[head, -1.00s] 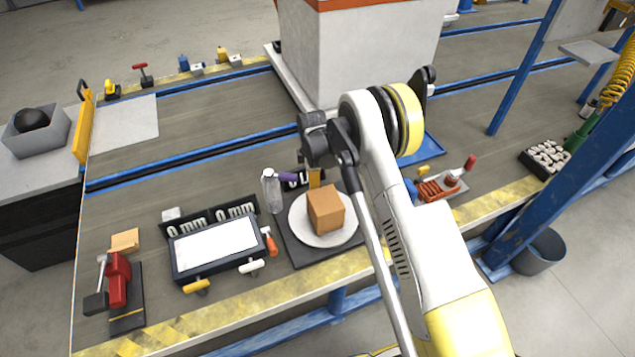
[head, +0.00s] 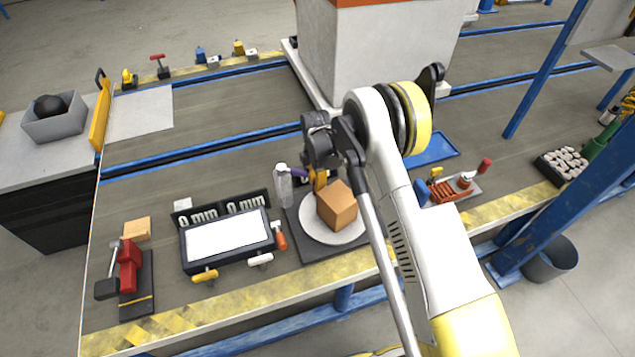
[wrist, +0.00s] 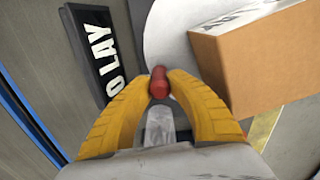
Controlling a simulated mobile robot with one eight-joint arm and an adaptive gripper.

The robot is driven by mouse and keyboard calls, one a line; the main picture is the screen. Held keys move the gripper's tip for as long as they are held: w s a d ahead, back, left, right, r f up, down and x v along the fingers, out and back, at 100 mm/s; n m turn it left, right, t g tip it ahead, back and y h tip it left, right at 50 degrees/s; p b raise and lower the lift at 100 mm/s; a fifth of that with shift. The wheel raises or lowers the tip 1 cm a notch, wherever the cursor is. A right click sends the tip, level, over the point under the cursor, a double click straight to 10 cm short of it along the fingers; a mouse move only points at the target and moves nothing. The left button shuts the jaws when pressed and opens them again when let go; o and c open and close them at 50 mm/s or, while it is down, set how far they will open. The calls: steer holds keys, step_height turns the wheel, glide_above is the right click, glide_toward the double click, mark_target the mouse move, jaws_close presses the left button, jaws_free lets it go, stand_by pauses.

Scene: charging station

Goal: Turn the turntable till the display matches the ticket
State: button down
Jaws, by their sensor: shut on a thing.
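The turntable is a pale round plate (head: 318,236) on a dark square base, with a brown box (head: 337,207) on it. My gripper's yellow fingers (head: 319,182) are at the plate's far edge, beside the box. In the wrist view, my gripper (wrist: 159,88) is shut on a small red knob (wrist: 159,82) at the plate's edge. The brown box (wrist: 262,62) is to the right, with dark lettering partly in view on its top. A black sign (wrist: 97,50) with white letters, partly cut off, lies left of the plate. I cannot make out a ticket.
A clear bottle (head: 283,186) stands close left of the turntable. A red clamp-like tool (head: 129,268) is at far left. My arm hides the turntable's right side.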

stand_by(0.4)
steer(key=c, duration=1.2)
jaws_free()
steer(key=shift+c, duration=0.2)
